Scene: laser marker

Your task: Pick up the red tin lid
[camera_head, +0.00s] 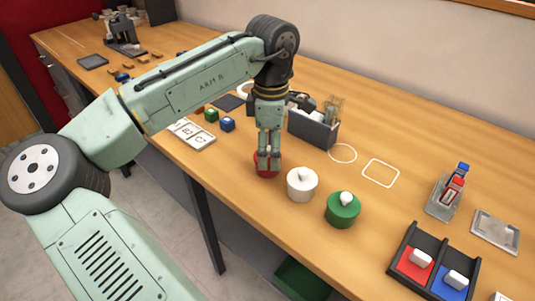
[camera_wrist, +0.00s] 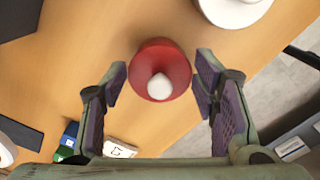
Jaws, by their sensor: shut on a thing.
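The red tin lid (camera_head: 258,170) is round with a pale knob and is third in a row with the white and green tins. In the wrist view the lid (camera_wrist: 150,57) lies between the two fingers. My gripper (camera_head: 269,160) points straight down over it, and its fingers partly hide the lid in the head view. Whether the lid is lifted off what is below cannot be told.
The white tin (camera_head: 301,187) stands close to the right, then the green tin (camera_head: 341,212). A grey box (camera_head: 312,132) stands behind. The table's front edge is near.

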